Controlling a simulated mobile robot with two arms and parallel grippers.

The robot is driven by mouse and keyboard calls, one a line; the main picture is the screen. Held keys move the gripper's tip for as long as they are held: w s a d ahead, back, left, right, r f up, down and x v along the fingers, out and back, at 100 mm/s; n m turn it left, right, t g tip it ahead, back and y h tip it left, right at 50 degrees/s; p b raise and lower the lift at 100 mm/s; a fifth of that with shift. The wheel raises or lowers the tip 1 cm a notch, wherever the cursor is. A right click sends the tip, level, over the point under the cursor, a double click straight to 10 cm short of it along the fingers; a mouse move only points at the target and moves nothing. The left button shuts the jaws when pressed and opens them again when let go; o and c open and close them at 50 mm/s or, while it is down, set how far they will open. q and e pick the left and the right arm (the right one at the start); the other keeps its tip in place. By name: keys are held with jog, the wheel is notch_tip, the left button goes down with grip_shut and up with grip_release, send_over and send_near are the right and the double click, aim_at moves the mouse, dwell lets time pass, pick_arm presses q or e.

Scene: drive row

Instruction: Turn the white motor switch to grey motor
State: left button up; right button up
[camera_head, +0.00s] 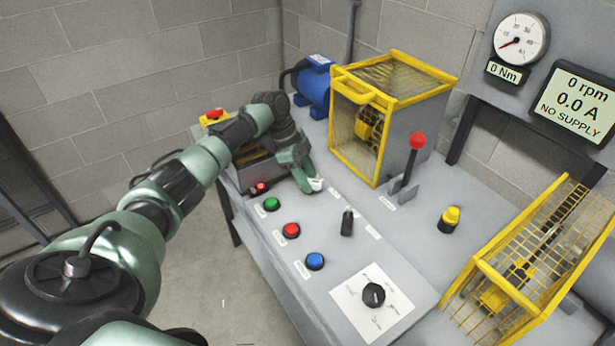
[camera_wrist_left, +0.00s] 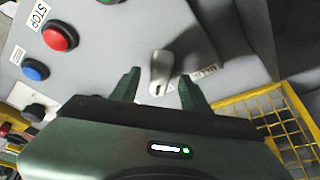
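The white switch (camera_head: 317,183) is a small pale lever on the grey panel, mostly hidden by my left gripper in the head view. In the left wrist view the white switch (camera_wrist_left: 160,70) stands between the two green fingers, with a gap on each side. My left gripper (camera_head: 310,187) is open and low over the panel; it also shows in the left wrist view (camera_wrist_left: 159,88). A blue motor (camera_head: 315,83) sits at the back of the bench. I cannot make out a clearly grey motor. My right gripper is not in view.
Green (camera_head: 271,204), red (camera_head: 291,230) and blue (camera_head: 314,261) buttons line the front edge. A black lever (camera_head: 347,223) and dial (camera_head: 373,295) are nearby. A yellow cage (camera_head: 392,88) and red-topped lever (camera_head: 416,142) stand behind. The display (camera_head: 573,102) reads "NO SUPPLY".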

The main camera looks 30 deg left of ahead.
pick_arm(q)
jog(key=b+v, duration=0.1)
jog(key=v, duration=0.6)
jog(key=shift+a+r, duration=0.2)
jog(key=shift+r, duration=0.15)
jog(key=shift+s, duration=0.1)
dwell(0.4)
